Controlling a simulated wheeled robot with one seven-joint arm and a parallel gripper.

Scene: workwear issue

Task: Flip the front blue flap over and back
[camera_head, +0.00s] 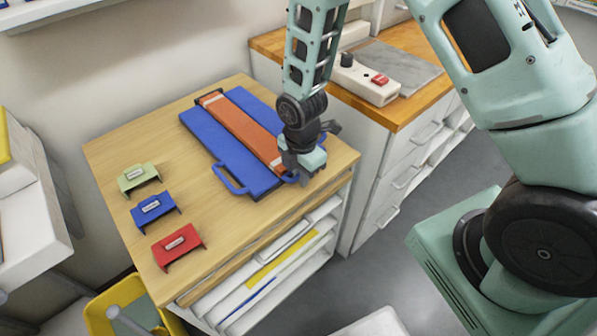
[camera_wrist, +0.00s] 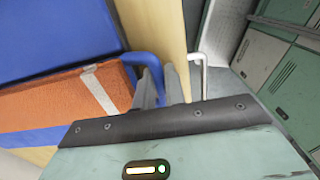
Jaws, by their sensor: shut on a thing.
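The blue folding piece (camera_head: 212,136) lies flat on the wooden table, with an orange strip (camera_head: 243,128) across it. Blue panel shows on both sides of the strip. One blue loop handle (camera_head: 229,181) stands out free at the near left edge. My gripper (camera_head: 298,172) is at the strip's near right end. In the wrist view, my fingers (camera_wrist: 163,88) are shut on a second blue loop handle (camera_wrist: 143,58) beside the orange strip (camera_wrist: 62,103). The arm hides part of this handle in the head view. The blue panel in the wrist view (camera_wrist: 50,35) looks flat.
Green (camera_head: 138,177), blue (camera_head: 154,208) and red (camera_head: 179,244) labelled holders stand on the table's left side. A counter (camera_head: 412,104) with a white control box (camera_head: 362,80) stands at the back right. Shelves lie under the table. A yellow bin (camera_head: 98,312) is at the lower left.

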